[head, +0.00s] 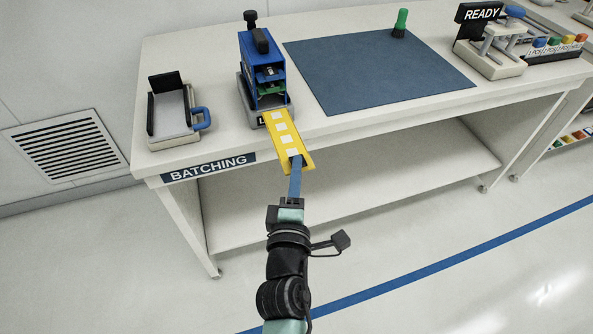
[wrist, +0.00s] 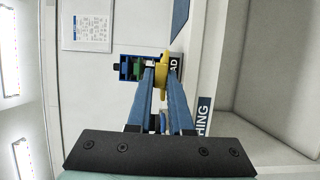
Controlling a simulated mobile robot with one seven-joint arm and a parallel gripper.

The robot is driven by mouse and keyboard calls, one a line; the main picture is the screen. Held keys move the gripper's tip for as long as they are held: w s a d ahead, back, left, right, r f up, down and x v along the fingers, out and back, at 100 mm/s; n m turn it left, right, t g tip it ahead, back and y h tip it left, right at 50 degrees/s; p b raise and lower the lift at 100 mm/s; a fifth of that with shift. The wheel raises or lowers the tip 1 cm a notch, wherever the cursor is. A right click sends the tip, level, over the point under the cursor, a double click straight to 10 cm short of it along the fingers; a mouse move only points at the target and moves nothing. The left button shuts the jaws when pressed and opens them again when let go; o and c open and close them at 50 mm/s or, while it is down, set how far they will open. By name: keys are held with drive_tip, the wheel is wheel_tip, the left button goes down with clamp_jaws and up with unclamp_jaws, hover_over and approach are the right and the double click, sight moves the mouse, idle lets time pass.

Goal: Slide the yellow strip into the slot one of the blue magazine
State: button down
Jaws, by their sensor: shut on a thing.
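The yellow strip (head: 283,140) carries a row of pale squares. My gripper (head: 296,165) is shut on its near end, and the strip reaches from the fingers toward the blue magazine (head: 262,70). The magazine stands upright on a grey base on the bench, with its open front facing me. Green and dark pieces show in its slots. The strip's far end is at the lower front of the magazine; I cannot tell whether it is inside a slot. In the wrist view, the strip (wrist: 164,73) is seen edge-on between the fingers, beside the magazine (wrist: 131,68).
The bench (head: 215,60) has a BATCHING label on its front edge. A grey tray with a blue handle (head: 173,112) stands left of the magazine. A dark blue mat (head: 375,70) lies to the right, with a green-topped peg (head: 400,23) at its back. A READY fixture (head: 490,45) stands farther right.

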sight(277, 127)
drive_tip(key=shift+w, duration=0.1)
drive_tip(key=shift+w+a+b, duration=0.25)
drive_tip(key=shift+w+b, duration=0.1)
drive_tip(key=shift+w, duration=0.35)
drive_tip(key=shift+w+a+b, duration=0.25)
drive_tip(key=shift+w+b, duration=0.05)
drive_tip(key=shift+w, duration=0.4)
drive_tip(key=shift+w, duration=0.1)
drive_tip(key=shift+w+a+b, duration=0.45)
drive_tip(key=shift+w+b, duration=0.3)
drive_tip(key=shift+w, duration=0.55)
drive_tip(key=shift+w+a+b, duration=0.4)
drive_tip(key=shift+w+b, duration=0.35)
drive_tip(key=shift+w, duration=0.5)
drive_tip(key=shift+w+a+b, duration=0.45)
drive_tip(key=shift+w+b, duration=0.3)
drive_tip(key=shift+w, duration=0.55)
drive_tip(key=shift+w+a+b, duration=0.15)
drive_tip(key=shift+w+b, duration=0.25)
drive_tip(key=shift+w, duration=0.15)
drive_tip(key=shift+w+a+b, duration=0.15)
drive_tip(key=shift+w+b, duration=0.25)
drive_tip(key=shift+w, duration=0.15)
drive_tip(key=c, duration=0.7)
unclamp_jaws()
drive_tip(key=shift+c, duration=0.2)
